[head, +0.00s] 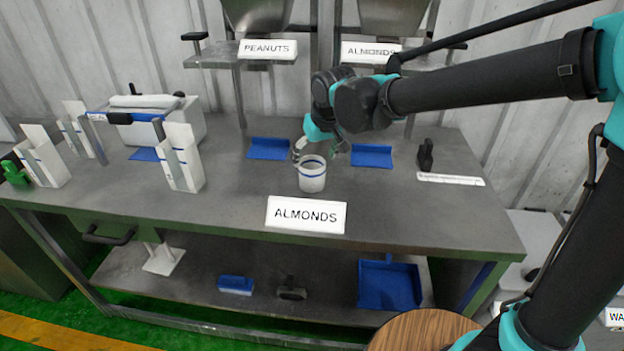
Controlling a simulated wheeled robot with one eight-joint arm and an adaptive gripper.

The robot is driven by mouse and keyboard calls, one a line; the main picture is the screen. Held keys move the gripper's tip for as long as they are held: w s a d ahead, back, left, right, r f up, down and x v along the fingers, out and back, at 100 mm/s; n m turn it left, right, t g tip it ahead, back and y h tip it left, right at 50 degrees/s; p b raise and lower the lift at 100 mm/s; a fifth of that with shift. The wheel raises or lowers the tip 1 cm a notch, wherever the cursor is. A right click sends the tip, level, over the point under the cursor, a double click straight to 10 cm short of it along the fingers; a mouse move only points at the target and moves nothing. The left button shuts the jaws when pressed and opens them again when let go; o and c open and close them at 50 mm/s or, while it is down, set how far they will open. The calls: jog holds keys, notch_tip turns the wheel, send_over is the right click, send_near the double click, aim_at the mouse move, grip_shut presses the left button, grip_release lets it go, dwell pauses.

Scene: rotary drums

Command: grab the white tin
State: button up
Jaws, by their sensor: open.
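The white tin (312,178) is a small round white container with a thin blue band near its rim. It stands upright on the grey metal table, behind the front ALMONDS sign. My gripper (318,153) is open, just above and behind the tin at its rim. My wrist hides part of the gripper, and I cannot tell whether a finger touches the tin.
An ALMONDS sign (306,214) stands at the table's front edge. Blue mats (268,149) and (371,156) lie behind the tin. White upright holders (183,160) stand to the left. A black-handled tool (426,156) is at right. The table's front right is clear.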

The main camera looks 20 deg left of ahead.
jog(key=shift+x, duration=3.1)
jog(key=shift+s+d+f, duration=0.1)
jog(key=shift+s+d, duration=0.05)
jog(key=shift+d, duration=0.05)
jog(key=shift+c, duration=0.6)
jog(key=c, duration=1.1)
jog(key=shift+c, duration=0.2)
